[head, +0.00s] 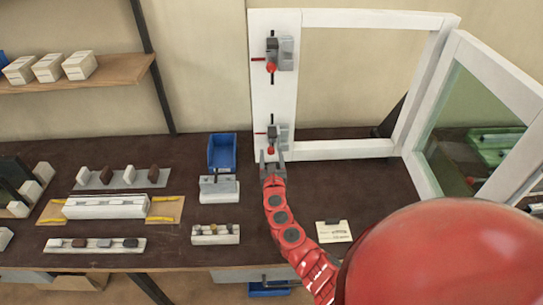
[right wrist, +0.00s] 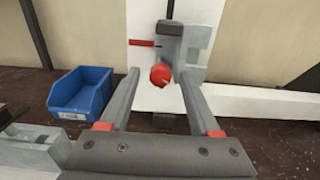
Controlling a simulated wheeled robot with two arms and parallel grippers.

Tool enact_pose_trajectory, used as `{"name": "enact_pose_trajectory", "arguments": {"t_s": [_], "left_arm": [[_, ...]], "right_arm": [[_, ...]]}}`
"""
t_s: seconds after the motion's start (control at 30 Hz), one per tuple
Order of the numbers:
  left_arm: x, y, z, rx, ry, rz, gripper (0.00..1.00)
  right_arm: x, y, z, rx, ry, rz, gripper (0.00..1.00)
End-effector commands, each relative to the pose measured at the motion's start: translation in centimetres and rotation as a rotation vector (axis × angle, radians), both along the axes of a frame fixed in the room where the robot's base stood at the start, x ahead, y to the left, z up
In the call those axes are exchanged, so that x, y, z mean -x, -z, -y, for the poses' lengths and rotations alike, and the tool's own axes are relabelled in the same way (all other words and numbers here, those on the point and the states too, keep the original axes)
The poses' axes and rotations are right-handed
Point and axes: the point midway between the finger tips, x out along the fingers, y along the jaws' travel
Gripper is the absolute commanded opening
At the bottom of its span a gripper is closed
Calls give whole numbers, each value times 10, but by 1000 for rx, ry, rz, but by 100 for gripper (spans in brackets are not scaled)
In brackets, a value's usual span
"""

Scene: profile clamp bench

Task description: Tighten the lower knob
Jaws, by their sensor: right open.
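The lower knob (head: 270,150) is a small red ball on the grey lower clamp (head: 283,133), fixed to the white frame's left post (head: 262,100). In the right wrist view the round red knob (right wrist: 161,76) shows between the tips of my open fingers, with gaps on both sides. I cannot tell whether it is between the fingers in depth or just beyond them. My right gripper (head: 271,158) is open and empty just below the lower clamp; it also shows in the right wrist view (right wrist: 158,80). My left gripper is not in view.
An upper clamp (head: 284,55) with its own red knob (head: 271,67) sits higher on the post. A blue bin (head: 222,152) stands left of my gripper. A glazed sash (head: 470,110) stands open at right. A card (head: 333,231) lies on the dark bench.

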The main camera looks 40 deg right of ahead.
Motion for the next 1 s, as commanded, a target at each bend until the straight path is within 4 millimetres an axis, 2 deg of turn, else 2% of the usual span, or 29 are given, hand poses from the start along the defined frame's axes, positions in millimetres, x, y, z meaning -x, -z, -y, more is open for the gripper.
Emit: {"name": "enact_pose_trajectory", "arguments": {"t_s": [0.1, 0.13, 0.47, 0.77, 1.0], "left_arm": [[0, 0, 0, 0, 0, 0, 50], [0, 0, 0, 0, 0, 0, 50], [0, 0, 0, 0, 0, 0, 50], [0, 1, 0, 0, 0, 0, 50], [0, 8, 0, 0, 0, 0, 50]], "right_arm": [[0, 0, 0, 0, 0, 0, 63], [0, 0, 0, 0, 0, 0, 60], [0, 0, 0, 0, 0, 0, 0], [0, 1, 0, -8, 0, 5, 0], [0, 2, 0, -76, 0, 46, 0]]}}
